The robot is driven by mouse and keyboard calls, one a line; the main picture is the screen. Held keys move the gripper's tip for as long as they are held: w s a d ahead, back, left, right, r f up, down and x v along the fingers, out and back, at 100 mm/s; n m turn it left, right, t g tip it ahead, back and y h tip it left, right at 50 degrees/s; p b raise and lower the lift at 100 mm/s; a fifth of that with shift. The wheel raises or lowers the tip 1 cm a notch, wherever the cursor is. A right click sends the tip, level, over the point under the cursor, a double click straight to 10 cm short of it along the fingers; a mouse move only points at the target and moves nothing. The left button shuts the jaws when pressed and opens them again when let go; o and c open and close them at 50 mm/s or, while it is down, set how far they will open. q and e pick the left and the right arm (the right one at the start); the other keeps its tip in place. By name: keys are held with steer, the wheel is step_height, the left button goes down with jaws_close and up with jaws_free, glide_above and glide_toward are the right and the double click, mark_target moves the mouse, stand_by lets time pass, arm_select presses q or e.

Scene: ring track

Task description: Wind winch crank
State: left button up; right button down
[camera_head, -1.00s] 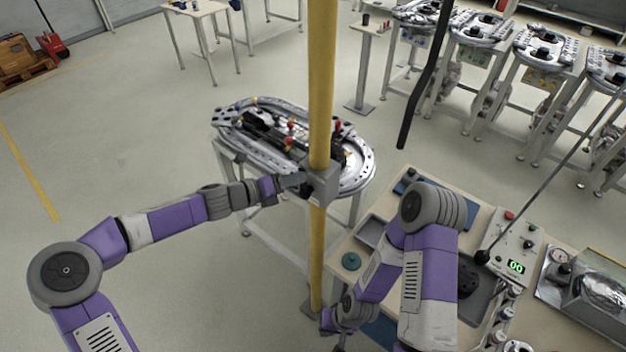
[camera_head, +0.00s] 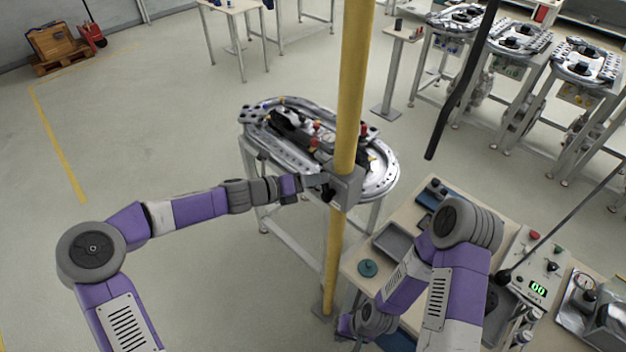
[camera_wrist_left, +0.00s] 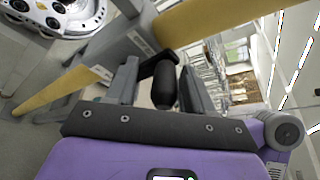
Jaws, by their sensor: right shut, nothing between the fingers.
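The grey winch box (camera_head: 346,187) is fixed on an upright yellow pole (camera_head: 351,95) in the head view. Its black crank handle (camera_head: 327,193) shows small at the box's left side. In the left wrist view the black grip (camera_wrist_left: 165,86) of the crank stands between the two fingers. My left gripper (camera_head: 316,183) is open around this grip. A gap shows on the grip's left side; the right finger is very close, and I cannot tell if it touches. My right gripper (camera_head: 357,345) is low at the bottom edge of the head view, mostly hidden, shut and empty.
A table with an oval ring track (camera_head: 380,183) stands behind the pole. A workbench (camera_head: 408,215) with trays and a control box (camera_head: 537,262) stands at the right, partly under my right arm. A black hanging bar (camera_head: 462,85) is at upper right. The left floor is clear.

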arm_select(q)
steer(key=shift+s+r, duration=0.1)
steer(key=shift+s, duration=0.05)
steer(key=v, duration=0.7)
steer(key=shift+a, duration=0.2)
